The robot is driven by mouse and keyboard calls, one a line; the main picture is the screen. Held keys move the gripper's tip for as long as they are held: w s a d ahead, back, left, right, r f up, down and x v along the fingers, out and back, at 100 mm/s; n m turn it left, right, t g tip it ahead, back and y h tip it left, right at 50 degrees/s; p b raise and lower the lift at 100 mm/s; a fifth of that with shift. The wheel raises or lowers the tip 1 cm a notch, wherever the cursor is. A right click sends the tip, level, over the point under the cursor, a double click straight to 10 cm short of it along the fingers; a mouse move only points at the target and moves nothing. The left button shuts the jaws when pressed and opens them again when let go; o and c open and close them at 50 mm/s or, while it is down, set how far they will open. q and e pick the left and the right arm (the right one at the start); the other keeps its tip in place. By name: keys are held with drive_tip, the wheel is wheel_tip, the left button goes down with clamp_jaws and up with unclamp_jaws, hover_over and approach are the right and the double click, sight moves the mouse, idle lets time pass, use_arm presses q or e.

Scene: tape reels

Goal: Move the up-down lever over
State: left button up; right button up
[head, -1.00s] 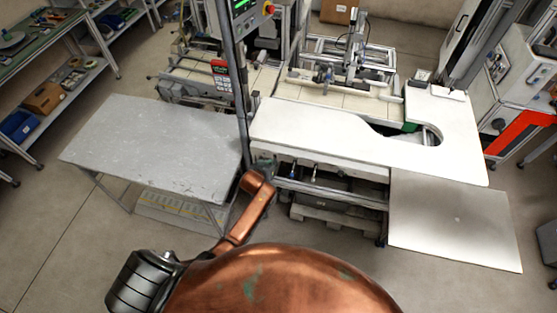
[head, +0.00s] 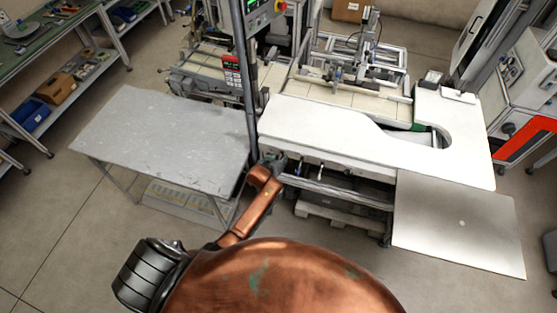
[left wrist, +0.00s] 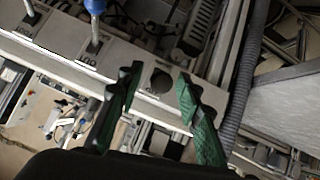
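My left gripper (head: 274,160) is at the front edge of the white-topped machine, beside the dark upright post. In the left wrist view its two dark green fingers (left wrist: 158,78) are apart with nothing held between them. A round dark knob (left wrist: 161,80) on the grey panel shows in the gap between the fingertips. A lever with a blue handle (left wrist: 95,8) stands on the panel to the left, apart from the fingers. Another lever (left wrist: 30,12) is farther left. Small labels lie by the levers; I cannot read which says up-down. My right gripper is in neither view.
A grey table (head: 165,140) stands left of the machine. The white worktop (head: 330,130) overhangs the panel area, and a grey plate (head: 455,222) extends at right. A ribbed hose (left wrist: 241,90) runs close to the right finger.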

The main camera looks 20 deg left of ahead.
use_arm(q)
drive_tip(key=v, duration=1.2)
drive_tip(key=shift+f, duration=0.1)
idle(0.4)
drive_tip(key=s+f+m+g+b, duration=0.1)
drive_tip(key=s+f+b, duration=0.35)
drive_tip(key=f, duration=0.75)
drive_tip(key=s+a+f+m+g+b, duration=0.1)
drive_tip(key=s+f+g, duration=0.1)
drive_tip(key=s+f, duration=0.8)
drive_tip(key=s+f+g+b, duration=0.1)
drive_tip(key=s+f+b, duration=0.15)
drive_tip(key=f, duration=1.25)
drive_tip(key=s+f+m+g+b, duration=0.1)
drive_tip(key=s+f+b, duration=0.1)
drive_tip(key=s+f, duration=0.6)
drive_tip(key=s+a+f+g+b, duration=0.1)
drive_tip(key=s+f+g+b, duration=0.1)
drive_tip(key=s+f, duration=0.7)
drive_tip(key=s+a+f+m+g+b, duration=0.1)
drive_tip(key=s+f+b, duration=0.3)
drive_tip(key=s, duration=1.5)
wheel_tip(320, 180, down, 5)
drive_tip(key=shift+s+r+m+g, duration=0.2)
drive_tip(key=shift+m+g, duration=0.1)
drive_tip(key=shift+g, duration=0.3)
